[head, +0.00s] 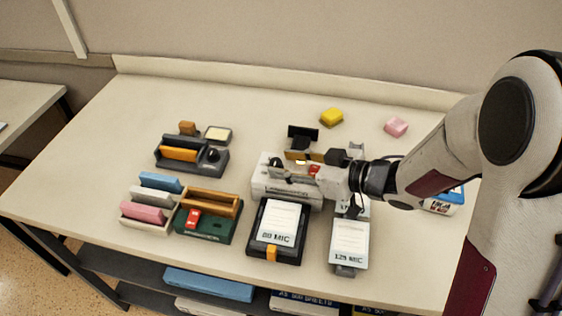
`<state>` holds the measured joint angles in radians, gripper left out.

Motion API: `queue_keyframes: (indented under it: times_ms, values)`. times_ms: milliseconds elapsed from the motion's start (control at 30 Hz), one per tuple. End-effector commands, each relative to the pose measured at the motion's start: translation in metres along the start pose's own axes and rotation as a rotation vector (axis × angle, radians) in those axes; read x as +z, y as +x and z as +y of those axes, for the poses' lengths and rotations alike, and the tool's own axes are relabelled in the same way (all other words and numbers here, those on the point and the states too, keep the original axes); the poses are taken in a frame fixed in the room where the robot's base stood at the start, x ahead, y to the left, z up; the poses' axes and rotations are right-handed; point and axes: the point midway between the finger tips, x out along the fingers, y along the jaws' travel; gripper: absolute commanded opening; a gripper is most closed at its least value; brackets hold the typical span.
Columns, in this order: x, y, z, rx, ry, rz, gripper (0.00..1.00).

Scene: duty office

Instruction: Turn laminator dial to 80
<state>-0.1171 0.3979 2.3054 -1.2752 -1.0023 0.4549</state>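The laminator (272,187) is a pale, low box in the middle of the table, with its right part behind my gripper. My gripper (284,168) reaches in from the right and lies low over the top of the laminator. Its small dark fingers are hard to separate from the parts behind them, so I cannot tell whether they are open or touch the machine. I cannot make out the dial or its scale. A small red part (314,169) shows beside the gripper. A black tray (262,249) marked 80 MIC stands in front of the laminator, holding white sheets.
A second tray (346,270) marked 125 MIC stands to the right. A dark device (218,169), a green box (203,237) and coloured pads (160,182) stand on the left. Yellow (331,117) and pink (396,127) blocks lie behind. The table's back left is clear.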

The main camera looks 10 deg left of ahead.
Motion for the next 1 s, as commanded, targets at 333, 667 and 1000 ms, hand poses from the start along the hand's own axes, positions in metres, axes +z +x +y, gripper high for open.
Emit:
queue_keyframes:
  times_ms: [333,667,1000]
  values:
    - [0.000,0.020,0.000,0.000,0.000,-0.001,0.37]
    - [0.000,0.021,0.000,0.000,0.000,-0.001,0.32]
    - [0.000,0.021,0.000,0.001,0.001,0.000,0.00]
